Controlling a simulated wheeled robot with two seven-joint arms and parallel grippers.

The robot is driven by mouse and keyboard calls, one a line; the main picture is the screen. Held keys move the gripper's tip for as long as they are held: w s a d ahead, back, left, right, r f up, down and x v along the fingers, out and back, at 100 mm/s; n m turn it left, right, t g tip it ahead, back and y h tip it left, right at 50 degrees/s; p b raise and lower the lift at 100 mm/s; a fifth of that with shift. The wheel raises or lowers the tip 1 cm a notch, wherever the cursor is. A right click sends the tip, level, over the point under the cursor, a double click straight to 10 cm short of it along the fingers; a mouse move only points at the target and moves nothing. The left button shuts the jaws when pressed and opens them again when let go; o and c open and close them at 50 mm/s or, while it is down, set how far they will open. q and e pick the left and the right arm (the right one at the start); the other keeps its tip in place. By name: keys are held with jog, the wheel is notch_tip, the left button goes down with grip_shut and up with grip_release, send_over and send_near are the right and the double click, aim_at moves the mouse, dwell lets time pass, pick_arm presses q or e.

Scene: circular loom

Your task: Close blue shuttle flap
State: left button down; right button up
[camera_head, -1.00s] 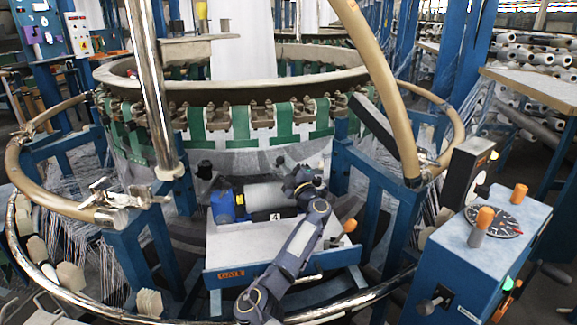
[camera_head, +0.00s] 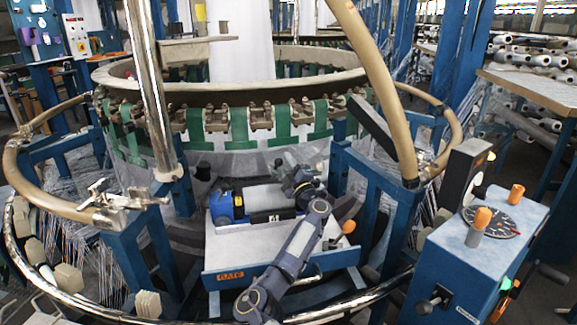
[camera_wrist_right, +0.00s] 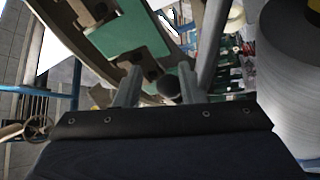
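The blue shuttle (camera_head: 222,207) sits on the grey table top of the gate in front of the loom ring. A pale roll (camera_head: 262,198) lies in it, and a dark piece with a white mark (camera_head: 273,216) runs along its front side. I cannot tell clearly which part is the flap or how far it is open. My right gripper (camera_head: 295,180) is just above and right of the roll's right end. In the right wrist view its fingers (camera_wrist_right: 158,84) are apart, with a dark round knob showing between them. The roll also fills the right side there (camera_wrist_right: 292,85). My left gripper is not in view.
The loom ring (camera_head: 235,90) with green straps stands behind the shuttle. Blue posts and a curved tan tube (camera_head: 380,75) rise to the right. A blue control box (camera_head: 490,240) with orange knobs is at the right. Bare table (camera_head: 235,250) lies in front of the shuttle.

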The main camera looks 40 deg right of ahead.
jog(key=s+r+p, duration=0.1)
jog(key=s+p, duration=0.2)
jog(key=s, duration=0.5)
jog(key=shift+s+a+r, duration=0.25)
jog(key=shift+a+r, duration=0.15)
dwell(0.3)
dwell(0.4)
jog(key=v, duration=0.7)
jog(key=shift+s, duration=0.35)
jog(key=shift+f, duration=0.15)
